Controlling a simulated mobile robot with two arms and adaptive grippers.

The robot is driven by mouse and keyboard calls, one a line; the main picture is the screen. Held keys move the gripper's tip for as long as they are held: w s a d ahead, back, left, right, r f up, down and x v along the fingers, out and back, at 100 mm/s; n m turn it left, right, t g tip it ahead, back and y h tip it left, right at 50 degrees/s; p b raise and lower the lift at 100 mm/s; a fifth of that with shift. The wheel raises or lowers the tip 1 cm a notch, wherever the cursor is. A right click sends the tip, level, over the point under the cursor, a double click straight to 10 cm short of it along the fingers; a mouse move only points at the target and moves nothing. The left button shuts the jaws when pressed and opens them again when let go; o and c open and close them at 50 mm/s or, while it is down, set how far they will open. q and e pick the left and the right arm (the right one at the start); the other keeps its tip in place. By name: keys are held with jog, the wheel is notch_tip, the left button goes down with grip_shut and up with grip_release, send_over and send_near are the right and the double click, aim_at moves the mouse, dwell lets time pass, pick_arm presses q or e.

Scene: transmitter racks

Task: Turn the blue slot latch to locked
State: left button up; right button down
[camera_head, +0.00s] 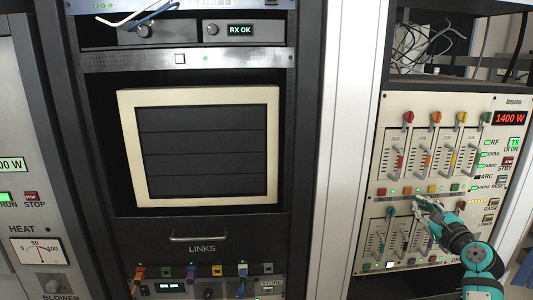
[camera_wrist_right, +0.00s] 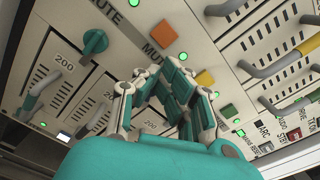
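The cream rack panel (camera_head: 450,190) at the right of the head view carries rows of slots with coloured knobs. In its lower row a teal-blue knob (camera_head: 391,211) stands at the left; it shows in the wrist view as a turned latch knob (camera_wrist_right: 95,41). I cannot tell whether this is the blue latch or whether another lies behind my gripper. My right gripper (camera_head: 424,205) is at the panel, right of that knob. In the wrist view its fingertips (camera_wrist_right: 163,75) converge near the panel face. What lies between them is hidden. My left gripper is out of view.
Red, orange, yellow and green knobs line the upper slots, such as the red knob (camera_head: 408,117). Grey handles (camera_wrist_right: 222,8) stick out near my gripper. An orange button (camera_wrist_right: 162,33) is close to the fingertips. Loose wires (camera_head: 425,40) hang above the panel.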

jog(key=shift+a+r+p, duration=0.1)
jog(key=shift+r+p, duration=0.3)
jog(key=shift+p, duration=0.35)
jog(key=shift+s+p, duration=0.4)
jog(key=shift+s, duration=0.05)
jog(key=s+p, duration=0.2)
jog(key=s, duration=0.3)
jog(key=shift+d, duration=0.2)
